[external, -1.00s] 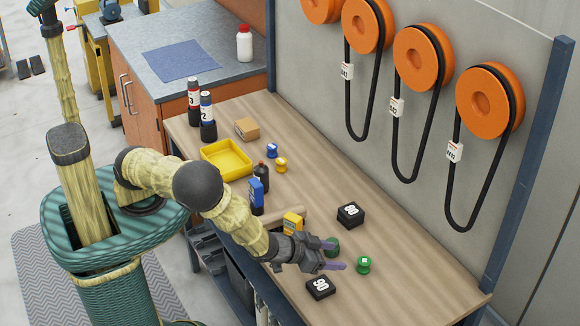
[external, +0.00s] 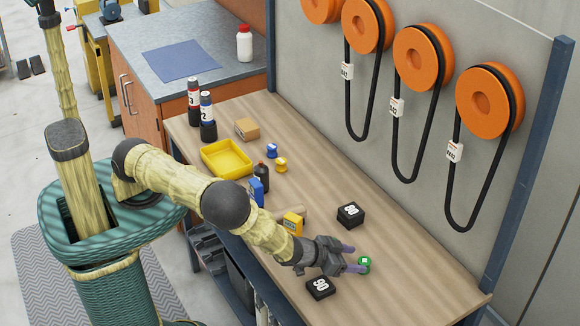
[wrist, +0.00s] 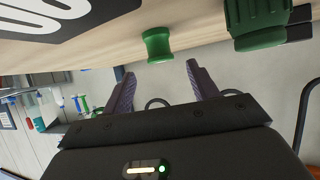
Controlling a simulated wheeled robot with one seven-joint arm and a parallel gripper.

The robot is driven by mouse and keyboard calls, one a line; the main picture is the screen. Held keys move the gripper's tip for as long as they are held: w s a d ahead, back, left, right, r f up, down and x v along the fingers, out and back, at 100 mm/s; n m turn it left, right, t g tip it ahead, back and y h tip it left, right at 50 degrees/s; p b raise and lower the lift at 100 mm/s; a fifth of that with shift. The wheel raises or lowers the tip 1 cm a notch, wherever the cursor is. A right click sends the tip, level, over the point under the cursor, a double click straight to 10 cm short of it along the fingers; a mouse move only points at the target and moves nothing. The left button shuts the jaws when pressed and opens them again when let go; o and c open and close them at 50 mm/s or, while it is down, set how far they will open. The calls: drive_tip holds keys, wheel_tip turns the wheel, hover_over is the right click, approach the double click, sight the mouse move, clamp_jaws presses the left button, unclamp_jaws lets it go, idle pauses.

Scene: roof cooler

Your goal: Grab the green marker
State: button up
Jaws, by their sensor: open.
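A small green spool-shaped piece (external: 364,265) stands on the wooden bench just beyond my fingertips. It also shows in the wrist view (wrist: 157,45), slightly ahead of the gap between my fingers. A larger dark green piece with black parts (wrist: 258,25) is to the right in the wrist view; my gripper hides it in the external view. Neither green thing clearly looks like a pen, so I cannot tell which is the marker. My gripper (external: 353,259) is open and empty, with purple fingers apart; it also shows in the wrist view (wrist: 160,72).
Black numbered blocks stand beside my gripper, one nearer (external: 320,288) and one farther (external: 350,215). A yellow box (external: 293,222) is by my wrist. A yellow tray (external: 227,174) is farther left. The bench (external: 420,275) is clear to the right.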

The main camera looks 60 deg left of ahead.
sight(364, 261)
drive_tip(key=shift+p+x, duration=0.55)
drive_tip(key=shift+x, duration=1.25)
drive_tip(key=shift+s+a+f, duration=0.1)
drive_tip(key=shift+a+f, duration=0.05)
drive_tip(key=c, duration=1.1)
drive_tip(key=shift+o, duration=0.2)
wheel_tip(364, 261, up, 10)
drive_tip(key=b, duration=0.2)
drive_tip(key=shift+b, duration=0.35)
